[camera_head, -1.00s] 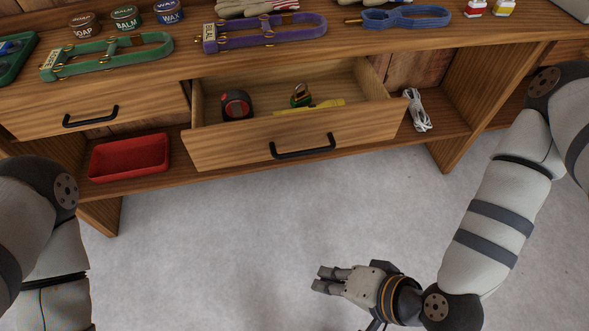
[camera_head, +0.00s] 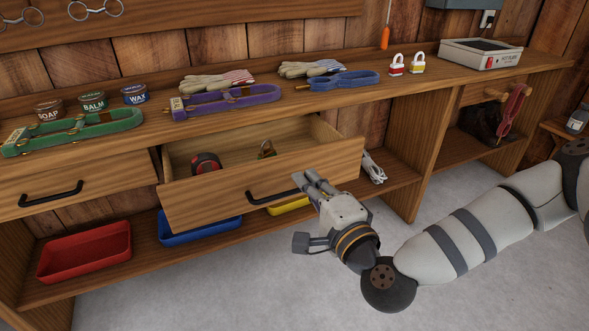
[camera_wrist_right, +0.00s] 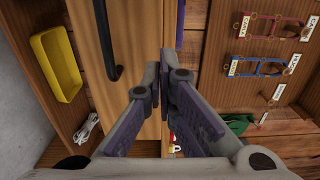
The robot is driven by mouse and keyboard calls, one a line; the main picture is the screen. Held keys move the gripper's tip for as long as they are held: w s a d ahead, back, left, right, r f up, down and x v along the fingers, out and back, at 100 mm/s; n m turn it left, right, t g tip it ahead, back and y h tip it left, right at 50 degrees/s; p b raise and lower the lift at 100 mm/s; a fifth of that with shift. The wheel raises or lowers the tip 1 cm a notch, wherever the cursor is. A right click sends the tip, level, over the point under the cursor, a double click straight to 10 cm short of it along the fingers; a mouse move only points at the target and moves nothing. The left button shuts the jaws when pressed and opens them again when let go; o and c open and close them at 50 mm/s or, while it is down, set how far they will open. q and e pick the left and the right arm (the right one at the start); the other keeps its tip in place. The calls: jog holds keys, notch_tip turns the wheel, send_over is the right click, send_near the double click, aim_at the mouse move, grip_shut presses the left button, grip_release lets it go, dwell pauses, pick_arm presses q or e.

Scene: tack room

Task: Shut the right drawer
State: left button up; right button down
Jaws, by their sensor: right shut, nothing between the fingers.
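The right drawer stands open below the worktop, its wooden front (camera_head: 215,202) pulled out with a black handle (camera_head: 272,196). A black and red tape measure (camera_head: 206,163) and a padlock with a green part (camera_head: 266,149) lie inside. My right gripper (camera_head: 309,183) is shut and empty, with its fingertips in front of the drawer front, just right of the handle. Whether they touch it I cannot tell. In the right wrist view the closed fingers (camera_wrist_right: 164,62) are near the edge of the drawer front (camera_wrist_right: 140,45), beside the handle (camera_wrist_right: 105,40). My left gripper is out of view.
The left drawer (camera_head: 100,185) is closed. Red (camera_head: 85,252), blue (camera_head: 190,235) and yellow (camera_head: 288,206) trays and a white cable (camera_head: 373,168) are on the lower shelf. Tins, straps, gloves and padlocks lie on the worktop (camera_head: 440,85). Grey floor is clear in front.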

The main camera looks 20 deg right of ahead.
aim_at(289, 159)
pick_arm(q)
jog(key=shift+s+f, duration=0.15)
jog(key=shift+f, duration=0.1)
pick_arm(e)
jog(key=shift+w+a, duration=0.1)
jog(key=shift+w, duration=2.7)
pick_arm(q)
jog(key=shift+b, duration=0.3)
